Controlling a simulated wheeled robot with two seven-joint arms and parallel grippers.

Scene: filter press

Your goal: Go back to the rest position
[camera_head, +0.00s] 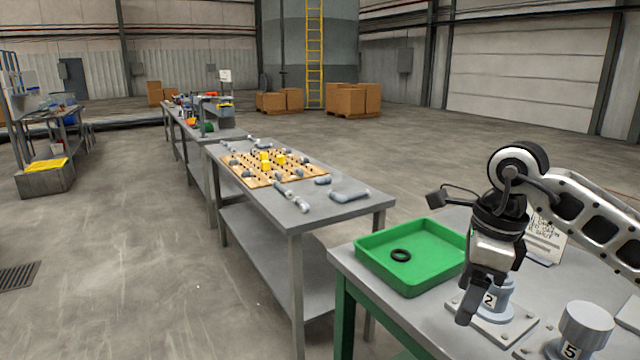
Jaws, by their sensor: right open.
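My right gripper (478,296) hangs fingers-down over the near workbench at the right. It is open, and its fingers are in front of a grey cylinder marked 2 (497,294) on a square metal plate (494,328). I cannot tell whether the fingers touch it. My right arm comes in from the right edge. My left gripper does not show.
A grey cylinder marked 5 (586,326) stands at the lower right. A sign stands behind the gripper. A second table (345,215) holds a wooden board (238,170).

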